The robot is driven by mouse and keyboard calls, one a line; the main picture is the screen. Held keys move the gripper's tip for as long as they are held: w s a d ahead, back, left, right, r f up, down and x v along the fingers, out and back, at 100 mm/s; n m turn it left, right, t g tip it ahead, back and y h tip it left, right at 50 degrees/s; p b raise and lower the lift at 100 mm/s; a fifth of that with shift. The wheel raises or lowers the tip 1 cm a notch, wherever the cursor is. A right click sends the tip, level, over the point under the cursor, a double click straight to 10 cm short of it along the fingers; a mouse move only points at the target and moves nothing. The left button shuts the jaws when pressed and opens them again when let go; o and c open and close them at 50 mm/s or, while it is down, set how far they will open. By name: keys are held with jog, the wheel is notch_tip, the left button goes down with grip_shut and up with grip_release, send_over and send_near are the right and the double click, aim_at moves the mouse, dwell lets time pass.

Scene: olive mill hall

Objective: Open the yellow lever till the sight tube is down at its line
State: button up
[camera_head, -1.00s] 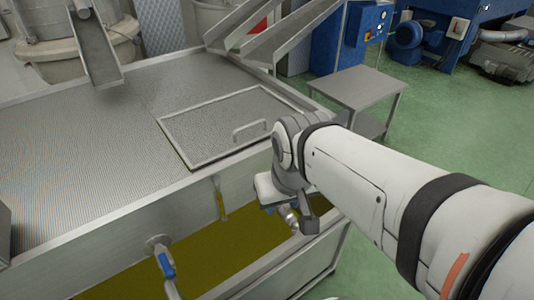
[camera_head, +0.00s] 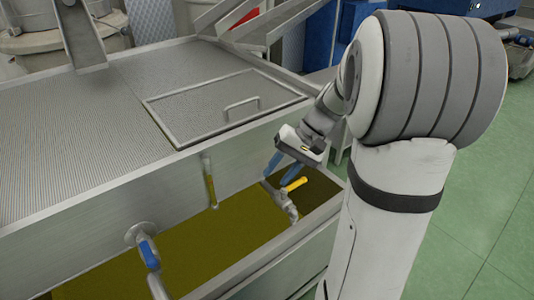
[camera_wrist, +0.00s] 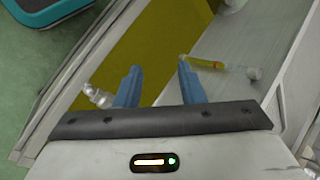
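The yellow lever (camera_head: 294,185) sits on a metal valve (camera_head: 285,205) beside the oil trough, its handle pointing up and right in the head view. My gripper (camera_head: 281,168) is just above it, blue fingers pointing down, with no clear contact. In the wrist view my gripper (camera_wrist: 159,82) is open with nothing between its fingers. The valve (camera_wrist: 98,95) shows left of the fingers there; I cannot make out the lever. The sight tube (camera_head: 210,183) is on the tank's front wall, with yellow-green oil in its lower part. It also shows in the wrist view (camera_wrist: 225,67); its line is unclear.
A blue-handled valve (camera_head: 149,254) sticks out of the tank wall to the left. Oil (camera_head: 210,240) fills the trough below. A lid with a handle (camera_head: 230,108) lies on the tank's perforated top. Green floor (camera_head: 480,230) is open at the right.

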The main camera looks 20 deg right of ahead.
jog(key=w+d+f+m+t+y+b, duration=0.2)
jog(key=w+d+f+y+b, duration=0.25)
jog(key=w+d+f, duration=0.5)
jog(key=m+t+y+b, duration=0.2)
jog(key=t+y+b, duration=0.1)
jog(key=t+b, duration=0.2)
send_near(304, 182)
jog(key=shift+h, duration=0.25)
jog(key=x, duration=0.5)
jog(key=shift+w+a+r, duration=0.1)
jog(key=shift+w, duration=0.15)
jog(key=shift+x, duration=3.8)
jog(key=shift+s, duration=0.1)
grip_shut()
